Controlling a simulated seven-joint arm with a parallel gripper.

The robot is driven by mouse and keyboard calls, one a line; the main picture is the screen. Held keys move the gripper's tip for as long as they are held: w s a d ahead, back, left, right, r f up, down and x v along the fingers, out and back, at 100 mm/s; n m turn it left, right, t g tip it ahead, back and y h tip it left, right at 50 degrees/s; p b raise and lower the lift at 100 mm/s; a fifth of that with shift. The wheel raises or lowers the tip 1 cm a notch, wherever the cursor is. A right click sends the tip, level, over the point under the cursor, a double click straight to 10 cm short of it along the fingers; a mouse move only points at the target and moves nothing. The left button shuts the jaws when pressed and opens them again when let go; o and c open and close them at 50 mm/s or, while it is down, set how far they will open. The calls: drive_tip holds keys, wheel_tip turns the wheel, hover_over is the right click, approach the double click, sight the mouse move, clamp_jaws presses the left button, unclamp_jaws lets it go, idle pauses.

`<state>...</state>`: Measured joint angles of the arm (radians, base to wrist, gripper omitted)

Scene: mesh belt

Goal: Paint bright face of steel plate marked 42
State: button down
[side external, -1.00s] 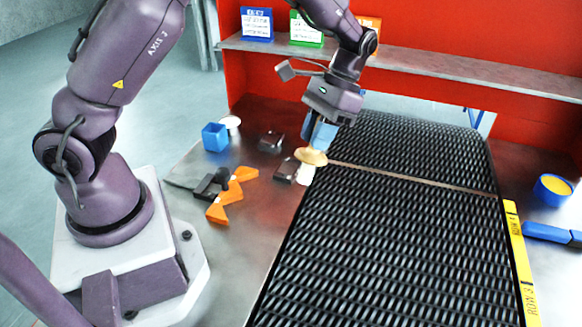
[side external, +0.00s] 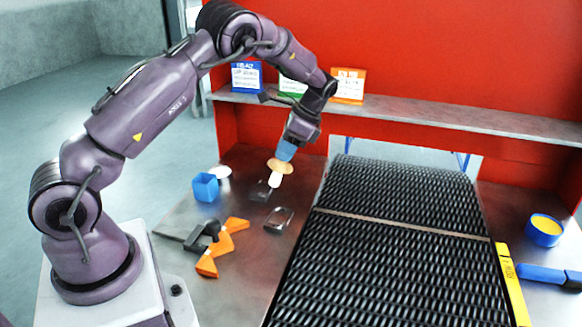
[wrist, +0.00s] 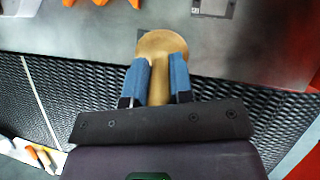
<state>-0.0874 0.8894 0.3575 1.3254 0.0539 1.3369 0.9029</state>
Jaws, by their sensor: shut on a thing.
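My gripper (side external: 285,152) has blue fingers shut on a tan tool with a round disc (side external: 280,166) and a pale tip below it. In the wrist view the fingers (wrist: 158,80) grip the tool's handle, and its round end (wrist: 161,44) points away. Two small steel plates lie on the metal table left of the belt. The far plate (side external: 260,191) is beside and partly below the tool tip; contact cannot be told. The near plate (side external: 278,219) lies clear of the tool. A dark plate with a small label (wrist: 213,6) shows at the wrist view's top edge. No 42 is legible.
A black mesh belt (side external: 390,250) fills the right. A blue cup (side external: 205,187), white disc (side external: 220,172), black clamp (side external: 200,236) and orange pieces (side external: 222,245) stand on the table (side external: 240,270). A shelf (side external: 430,112) with cards runs behind. A yellow-filled blue tub (side external: 543,231) is far right.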

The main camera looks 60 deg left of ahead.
drive_tip(key=shift+w+a+r+m+y, duration=0.25)
drive_tip(key=shift+w+m, duration=0.2)
drive_tip(key=shift+m, duration=0.25)
drive_tip(key=shift+a+m+t+y, duration=0.1)
drive_tip(key=shift+m+t+y, duration=0.2)
drive_tip(key=shift+m, duration=0.2)
drive_tip(key=shift+f, duration=3.45)
drive_tip(key=shift+s+d+f, duration=0.4)
drive_tip(key=shift+f, duration=0.1)
drive_tip(key=shift+s+d, duration=1.65)
drive_tip(key=shift+s, duration=0.25)
drive_tip(key=w+a, duration=0.3)
drive_tip(key=w, duration=0.3)
drive_tip(key=shift+s+d, duration=1.05)
drive_tip(key=shift+s, duration=0.3)
drive_tip(key=shift+s+d, duration=1)
drive_tip(key=shift+s, duration=0.3)
drive_tip(key=shift+w+a, duration=2)
drive_tip(key=shift+w, duration=0.3)
wheel_tip(320, 180, up, 8)
hover_over(291, 168)
drive_tip(key=shift+w+a, duration=0.15)
drive_tip(key=shift+w, duration=0.2)
